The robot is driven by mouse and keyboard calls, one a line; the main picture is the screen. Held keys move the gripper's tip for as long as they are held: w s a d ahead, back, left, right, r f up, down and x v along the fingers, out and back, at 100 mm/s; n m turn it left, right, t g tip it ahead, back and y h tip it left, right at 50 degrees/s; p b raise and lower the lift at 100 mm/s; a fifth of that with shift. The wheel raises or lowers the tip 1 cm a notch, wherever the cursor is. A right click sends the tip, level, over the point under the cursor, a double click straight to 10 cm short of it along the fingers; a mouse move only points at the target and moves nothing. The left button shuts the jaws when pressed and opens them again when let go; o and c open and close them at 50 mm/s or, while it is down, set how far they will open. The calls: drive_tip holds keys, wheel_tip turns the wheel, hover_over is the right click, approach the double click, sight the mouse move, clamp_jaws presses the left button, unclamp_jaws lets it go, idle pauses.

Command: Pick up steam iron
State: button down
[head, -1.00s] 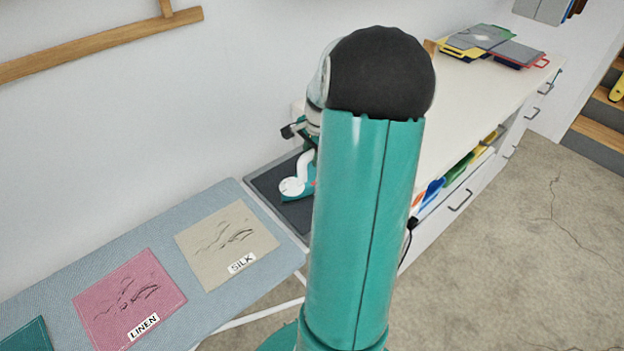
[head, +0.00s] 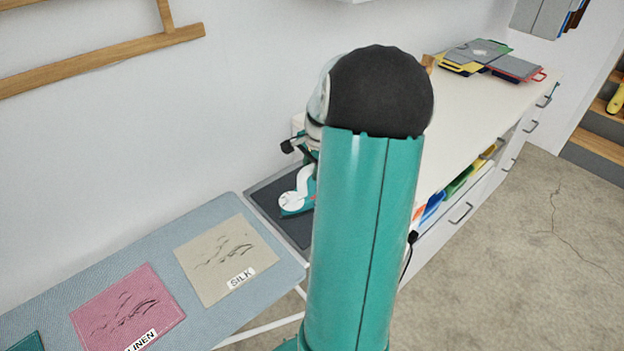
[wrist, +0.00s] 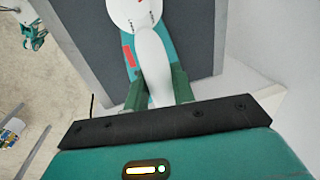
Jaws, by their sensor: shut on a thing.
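The steam iron, teal and white with a white handle and a round dial, shows in the head view (head: 296,199), partly hidden behind my arm. It rests on or just above a dark grey pad (head: 268,198) at the end of the ironing board; I cannot tell whether it touches. In the wrist view the iron (wrist: 150,55) fills the upper middle, over the dark pad (wrist: 82,30). My gripper (wrist: 158,92) has its two green fingers on either side of the white handle and is shut on it. In the head view the fingers are mostly hidden by my arm.
The ironing board (head: 90,257) holds a beige SILK cloth (head: 225,255) and a pink LINEN cloth (head: 125,303). A white counter (head: 470,105) with drawers runs behind, with folders (head: 478,55) at its far end. A wall stands close behind the pad. Open floor lies at right.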

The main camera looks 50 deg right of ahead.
drive_tip(key=shift+r, duration=0.6)
drive_tip(key=s+a+r, duration=0.9)
drive_tip(key=s+r, duration=0.1)
drive_tip(key=r, duration=0.2)
drive_tip(key=shift+s+a, duration=0.2)
drive_tip(key=c, duration=2)
unclamp_jaws()
drive_tip(key=shift+w, duration=0.1)
drive_tip(key=shift+c, duration=0.6)
